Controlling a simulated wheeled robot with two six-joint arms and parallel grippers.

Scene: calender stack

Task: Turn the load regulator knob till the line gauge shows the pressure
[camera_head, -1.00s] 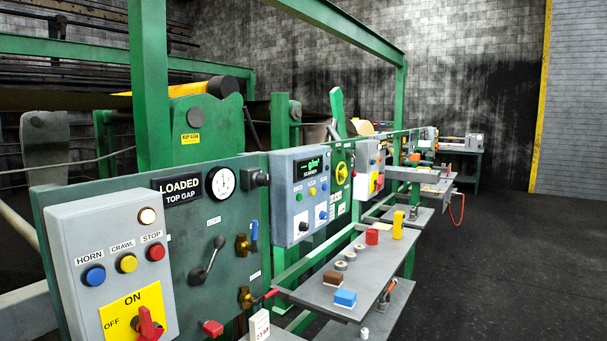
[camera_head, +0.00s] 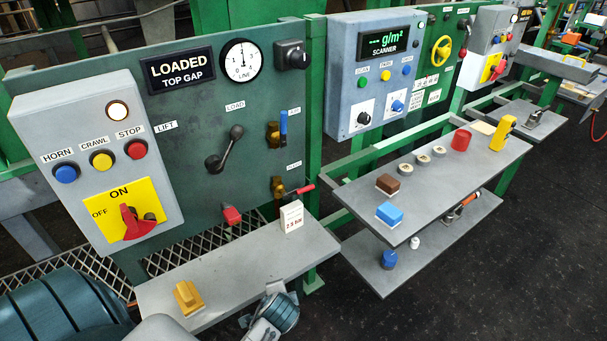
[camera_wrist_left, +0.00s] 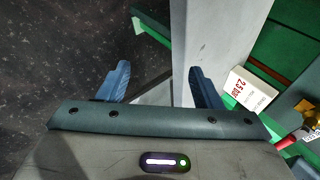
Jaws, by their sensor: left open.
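The round white line gauge (camera_head: 240,61) is on the green panel, right of the LOADED / TOP GAP sign; its needle points roughly upward, but the exact reading is too small to tell. A black knob (camera_head: 292,54) sits on a square base right of the gauge. A small white card (camera_head: 292,217) stands on the near grey shelf and seems to read 2.5 bar; it also shows in the left wrist view (camera_wrist_left: 250,90). My left gripper (camera_wrist_left: 160,82) is open and empty, its blue fingers apart near the shelf edge, well below the knob. My right gripper is out of view.
The near shelf (camera_head: 230,268) holds a yellow block (camera_head: 187,298). The control box (camera_head: 98,165) with a red switch and a black-handled lever (camera_head: 224,150) protrude from the panel. Red-handled and blue-handled valves (camera_head: 284,130) lie below the knob. Space before the knob is clear.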

